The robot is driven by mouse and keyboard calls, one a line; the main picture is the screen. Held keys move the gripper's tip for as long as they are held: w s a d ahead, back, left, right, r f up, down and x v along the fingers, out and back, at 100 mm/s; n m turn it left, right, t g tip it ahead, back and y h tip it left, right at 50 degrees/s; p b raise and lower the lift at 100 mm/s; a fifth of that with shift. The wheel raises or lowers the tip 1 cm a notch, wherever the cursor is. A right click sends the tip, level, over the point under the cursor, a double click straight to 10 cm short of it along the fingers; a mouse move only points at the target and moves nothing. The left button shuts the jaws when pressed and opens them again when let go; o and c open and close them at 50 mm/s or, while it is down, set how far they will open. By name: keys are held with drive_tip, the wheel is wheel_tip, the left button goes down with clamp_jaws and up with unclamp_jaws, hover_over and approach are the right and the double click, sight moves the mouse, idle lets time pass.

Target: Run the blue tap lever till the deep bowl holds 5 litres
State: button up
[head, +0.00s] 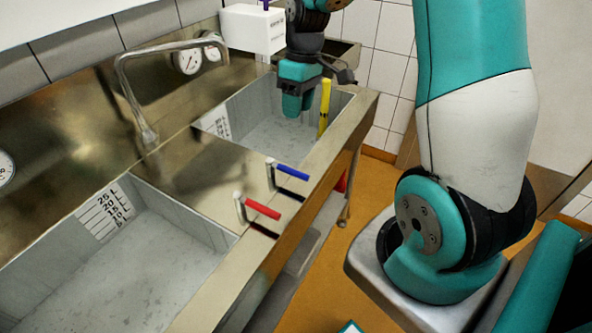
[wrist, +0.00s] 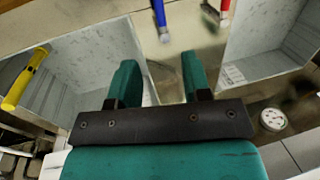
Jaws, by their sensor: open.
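The blue tap lever (head: 292,172) stands on the steel ledge between two sunken bowls, beside a red lever (head: 262,208). In the wrist view the blue lever (wrist: 165,14) is ahead of my fingers. The near bowl (head: 205,225) has a litre scale (head: 105,211) on its wall; the far bowl (head: 330,132) has a smaller scale (head: 216,124). I cannot tell which is deeper, and see no clear water in either. My gripper (head: 297,103) is open and empty over the far bowl, apart from the lever.
A yellow handle (head: 324,105) stands upright in the far bowl near its right wall, close to my gripper. A white box (head: 252,28) is behind my gripper. Round gauges (head: 187,59) sit on the back panel. Orange floor (head: 325,255) lies open in front of the sink.

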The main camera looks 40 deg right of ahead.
drive_tip(key=a+f, duration=0.1)
drive_tip(key=f, duration=0.4)
drive_tip(key=f+p, duration=0.1)
drive_tip(key=f, duration=0.4)
drive_tip(key=s+a+f+p, duration=0.1)
drive_tip(key=f, duration=0.4)
drive_tip(key=shift+s+a+f, duration=0.1)
drive_tip(key=shift+a+f, duration=0.2)
drive_tip(key=shift+a, duration=0.05)
clamp_jaws()
drive_tip(key=shift+d, duration=0.15)
